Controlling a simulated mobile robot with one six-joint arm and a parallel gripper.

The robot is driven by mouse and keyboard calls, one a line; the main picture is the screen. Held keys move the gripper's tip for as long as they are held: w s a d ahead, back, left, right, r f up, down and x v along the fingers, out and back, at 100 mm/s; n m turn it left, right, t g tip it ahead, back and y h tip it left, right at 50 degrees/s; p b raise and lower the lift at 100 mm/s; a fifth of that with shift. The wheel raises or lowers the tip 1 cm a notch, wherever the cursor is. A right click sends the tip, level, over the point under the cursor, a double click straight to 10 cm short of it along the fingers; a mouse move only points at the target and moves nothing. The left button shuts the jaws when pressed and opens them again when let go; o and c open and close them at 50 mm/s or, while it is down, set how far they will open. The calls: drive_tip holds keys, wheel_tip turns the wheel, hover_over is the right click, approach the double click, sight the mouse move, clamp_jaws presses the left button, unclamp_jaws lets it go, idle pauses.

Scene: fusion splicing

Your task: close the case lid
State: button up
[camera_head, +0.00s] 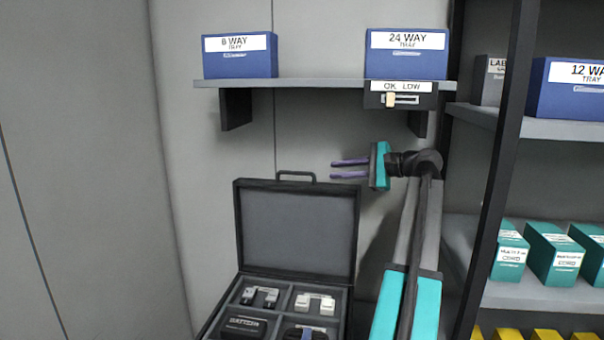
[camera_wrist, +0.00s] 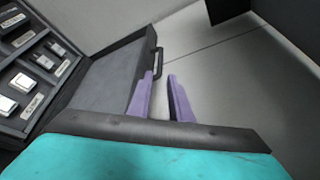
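The black case stands open at the bottom middle of the head view, with its lid (camera_head: 297,229) raised roughly upright against the wall side. A handle (camera_head: 295,175) sits on the lid's top edge. The case base (camera_head: 343,313) holds small parts in compartments; its front is cut off by the frame. My gripper (camera_head: 332,168) is above the lid's top right corner, pointing left, with purple fingers apart and nothing between them. In the wrist view the lid (camera_wrist: 108,75) and its handle (camera_wrist: 158,62) lie just left of and beyond the fingers (camera_wrist: 160,78).
A rack with a dark post (camera_head: 505,150) stands at the right with boxes. Bare wall (camera_head: 90,170) fills the left.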

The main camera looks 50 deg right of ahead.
sight(301, 173)
drive_tip(key=shift+w, duration=0.15)
drive_tip(key=shift+p+x, duration=2.15)
drive_tip(key=shift+x, duration=4.6)
clamp_jaws()
drive_tip(key=shift+a+f, duration=0.1)
drive_tip(key=shift+a, duration=0.15)
